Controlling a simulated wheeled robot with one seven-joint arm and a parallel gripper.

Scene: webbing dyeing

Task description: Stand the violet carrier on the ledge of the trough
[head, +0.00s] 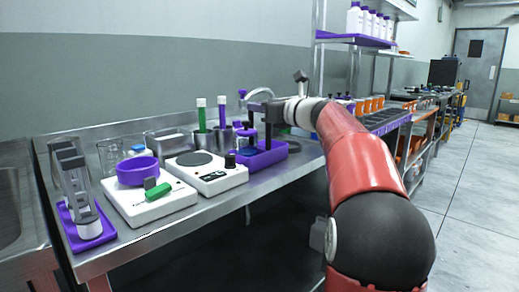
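My gripper (260,110) is above the middle of the steel bench, pointing down, small and seen from behind my arm. A small violet-topped piece with a blue lower part (246,141), possibly the violet carrier, is just below and left of the dark fingers. I cannot tell whether the fingers touch it or how far they are apart. A long dark trough with a violet front edge (387,122) lies farther right, partly hidden by my arm.
A hotplate-like white box (205,180) and a white scale (150,212) with a violet ring (138,171) stand at the front left. A violet rack (88,233) is at the near left. Green and violet tubes (202,115) stand behind. The aisle floor (465,190) is clear.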

